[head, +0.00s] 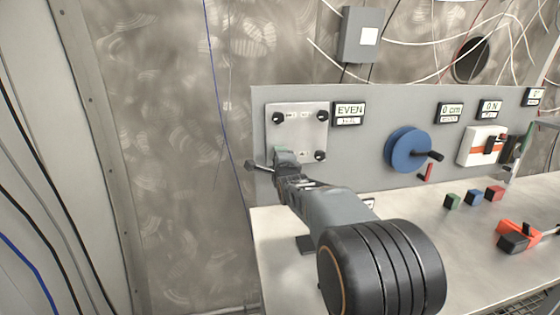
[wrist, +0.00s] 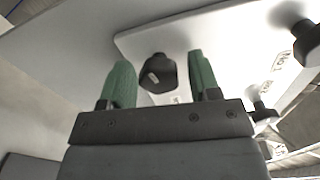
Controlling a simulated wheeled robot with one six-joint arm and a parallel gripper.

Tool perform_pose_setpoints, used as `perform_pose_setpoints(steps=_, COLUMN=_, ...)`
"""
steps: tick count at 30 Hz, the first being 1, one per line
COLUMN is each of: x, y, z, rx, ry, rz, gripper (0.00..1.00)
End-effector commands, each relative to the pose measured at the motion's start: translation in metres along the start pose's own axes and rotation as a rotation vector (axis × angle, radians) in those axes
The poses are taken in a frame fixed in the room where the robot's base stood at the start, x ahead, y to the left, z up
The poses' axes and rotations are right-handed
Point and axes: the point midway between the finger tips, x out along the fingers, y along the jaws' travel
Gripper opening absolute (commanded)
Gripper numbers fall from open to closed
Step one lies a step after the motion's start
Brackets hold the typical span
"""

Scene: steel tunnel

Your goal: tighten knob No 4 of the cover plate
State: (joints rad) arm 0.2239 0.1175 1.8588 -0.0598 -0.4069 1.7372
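The cover plate (head: 299,136) is a pale square plate on the upright grey panel, with dark knobs at its corners. The top left knob (head: 278,117), top right knob (head: 322,115) and bottom right knob (head: 320,155) show in the head view. My gripper (head: 284,156) covers the bottom left corner there. In the wrist view, my gripper (wrist: 161,66) has its two green fingers apart. A dark knob (wrist: 158,75) with a pale mark shows between them, with a clear gap on the left. Two more knobs show at the right (wrist: 306,42) and lower right (wrist: 262,113).
A display reading EVEN (head: 348,114) is beside the plate. A blue handwheel (head: 407,149) with a crank handle is further right. Small green, blue and red cubes (head: 473,198) and an orange-and-black tool (head: 518,235) lie on the bench (head: 440,255). A blue cable hangs left of the panel.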

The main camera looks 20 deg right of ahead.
Motion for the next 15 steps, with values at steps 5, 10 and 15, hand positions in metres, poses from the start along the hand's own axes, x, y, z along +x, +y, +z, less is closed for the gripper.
perform_pose_setpoints(steps=5, x=0.000, y=0.000, z=0.000, rx=0.000, ry=0.000, rz=0.000, gripper=0.64)
perform_pose_setpoints(steps=10, x=-0.002, y=0.000, z=0.000, rx=0.000, ry=0.000, rz=0.000, gripper=0.64)
perform_pose_setpoints(steps=15, x=-0.019, y=0.001, z=0.000, rx=-0.001, ry=0.000, rz=-0.001, gripper=0.64)
